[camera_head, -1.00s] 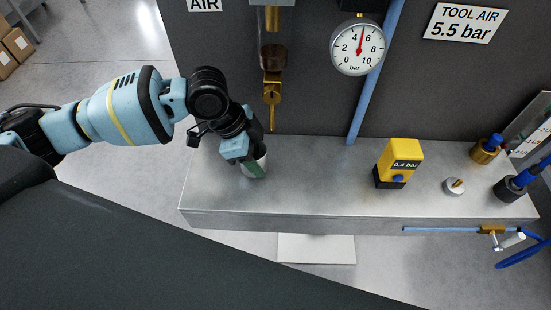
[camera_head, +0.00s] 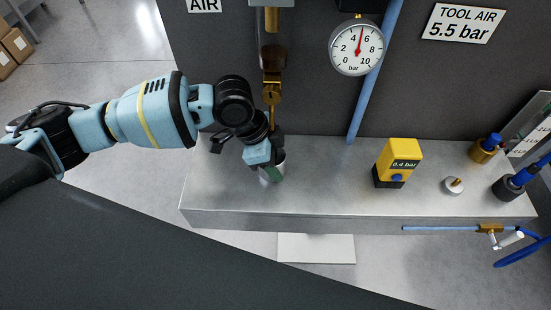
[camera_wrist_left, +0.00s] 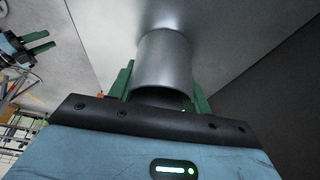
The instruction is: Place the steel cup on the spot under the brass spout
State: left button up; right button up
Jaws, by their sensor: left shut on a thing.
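The steel cup (camera_head: 264,180) is in my left gripper (camera_head: 271,168), near the left part of the metal shelf. In the left wrist view the cup (camera_wrist_left: 164,62) stands between the two green fingers of the left gripper (camera_wrist_left: 163,88), which are shut on its sides. The brass spout (camera_head: 272,97) hangs on the dark wall just behind and above the gripper. I cannot tell whether the cup touches the shelf. The spot under the spout is not distinguishable; the gripper and cup cover that area. My right gripper (camera_wrist_left: 38,42) shows small in the left wrist view, its fingers apart and empty.
The metal shelf (camera_head: 330,180) is clear between the cup and a yellow gauge box (camera_head: 398,162). A blue pipe (camera_head: 374,75) runs down the wall to the shelf. A round dial (camera_head: 358,48) hangs above. Small fittings (camera_head: 454,186) stand farther right.

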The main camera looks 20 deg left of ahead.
pick_arm(q)
jog(key=o, duration=1)
jog(key=shift+c, duration=0.2)
pick_arm(e)
jog(key=shift+s+f, duration=0.1)
jog(key=shift+s, duration=0.3)
pick_arm(q)
jog(key=shift+a+r, duration=0.15)
jog(key=shift+r, duration=0.25)
jog(key=v, duration=0.4)
jog(key=shift+a+r, duration=0.15)
jog(key=shift+r, duration=0.15)
jog(key=s+a, duration=0.1)
jog(key=a, duration=0.2)
jog(key=s+a, duration=0.1)
jog(key=a, duration=0.2)
jog(key=s+a, duration=0.1)
jog(key=a, duration=0.3)
jog(key=shift+a+f, duration=0.15)
jog(key=shift+f, duration=0.1)
jog(key=shift+s+a+r+b, duration=0.1)
jog(key=shift+s+a+b, duration=0.15)
jog(key=shift+a, duration=0.35)
pick_arm(e)
jog(key=shift+f, duration=0.3)
